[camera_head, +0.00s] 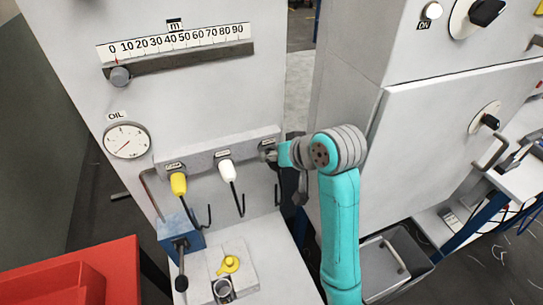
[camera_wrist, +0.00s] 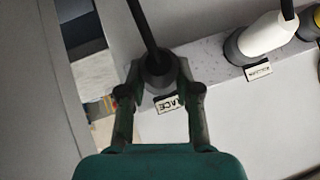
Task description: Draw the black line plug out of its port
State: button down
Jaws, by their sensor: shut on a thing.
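The black line plug (camera_wrist: 158,70) shows in the wrist view at the port end of a grey port strip (camera_wrist: 215,95), with a black cable rising from it. My gripper (camera_wrist: 160,76) has one finger on each side of the plug and is shut on it. The plug appears to sit at its port; its inner end is hidden, so I cannot tell how deep it is. A small label (camera_wrist: 171,104) stands beside it. In the head view my gripper (camera_head: 272,154) is at the right end of the strip (camera_head: 205,151) and hides most of the plug.
An oil gauge (camera_head: 127,140) is on the panel. A blue box with a lever (camera_head: 180,235) and a red bin (camera_head: 75,275) stand lower left. A grey cabinet (camera_head: 440,160) stands right.

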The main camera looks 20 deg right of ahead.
aim_at(275, 168)
jog(key=shift+s, duration=0.4)
jog(key=shift+s, duration=1.5)
